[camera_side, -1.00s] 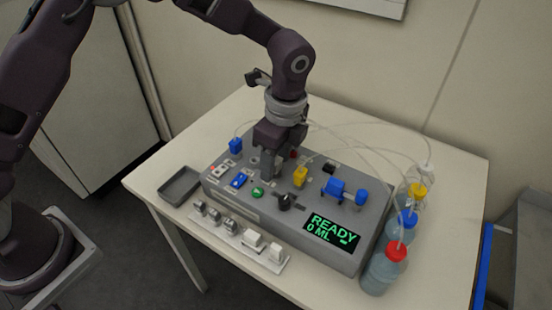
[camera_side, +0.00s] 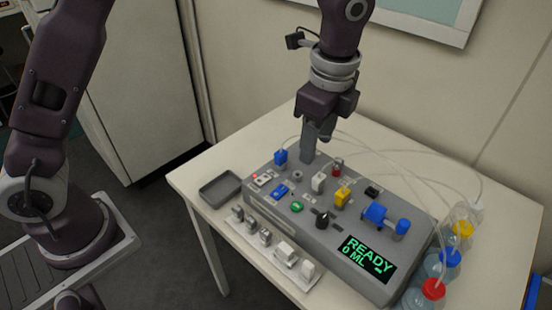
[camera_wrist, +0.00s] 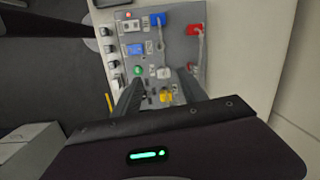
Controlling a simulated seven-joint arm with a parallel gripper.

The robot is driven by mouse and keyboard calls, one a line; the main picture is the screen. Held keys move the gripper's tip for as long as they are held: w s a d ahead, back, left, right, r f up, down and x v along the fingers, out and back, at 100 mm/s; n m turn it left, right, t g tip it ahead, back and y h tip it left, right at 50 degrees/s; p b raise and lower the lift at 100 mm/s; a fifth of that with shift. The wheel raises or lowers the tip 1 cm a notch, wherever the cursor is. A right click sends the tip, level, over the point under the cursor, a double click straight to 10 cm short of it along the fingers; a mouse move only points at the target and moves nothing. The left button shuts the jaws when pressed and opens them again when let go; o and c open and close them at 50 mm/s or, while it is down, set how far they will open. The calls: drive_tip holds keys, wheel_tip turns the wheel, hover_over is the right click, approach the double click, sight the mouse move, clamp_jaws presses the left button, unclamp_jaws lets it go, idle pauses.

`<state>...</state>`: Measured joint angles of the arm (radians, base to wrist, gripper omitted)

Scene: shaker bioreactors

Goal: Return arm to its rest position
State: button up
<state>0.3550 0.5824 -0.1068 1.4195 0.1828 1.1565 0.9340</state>
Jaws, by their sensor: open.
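My gripper (camera_side: 318,142) is above the back part of the grey control box (camera_side: 290,228), pointing down. It is open and empty, with no part of the box between its fingers in the side view. In the wrist view my gripper (camera_wrist: 155,85) shows two dark fingers spread apart over the box's panel (camera_wrist: 133,28). The panel carries a green button (camera_side: 297,207), a black knob (camera_side: 322,219), a yellow part (camera_side: 342,197) and a white part (camera_side: 318,182). The display (camera_side: 367,258) reads READY 0 ML.
Bottles with red (camera_side: 433,289), blue (camera_side: 450,259) and yellow (camera_side: 463,230) caps stand at the right of the table, with thin tubes arching to them. A grey tray (camera_side: 220,187) and a strip of small connectors (camera_side: 265,238) lie at left.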

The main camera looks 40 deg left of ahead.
drive_tip(key=s+a+r+n+t, duration=0.3)
drive_tip(key=s+a+r+n, duration=0.5)
drive_tip(key=s+a+r, duration=0.25)
drive_tip(key=s+a+f+n+t+h, duration=0.1)
drive_tip(key=s+a+n, duration=0.3)
drive_tip(key=s+n, duration=0.4)
drive_tip(key=s+t, duration=0.1)
drive_tip(key=s, duration=0.4)
drive_tip(key=shift+s+a+f+n, duration=0.2)
drive_tip(key=shift+s+f+n, duration=0.1)
drive_tip(key=shift+s, duration=0.05)
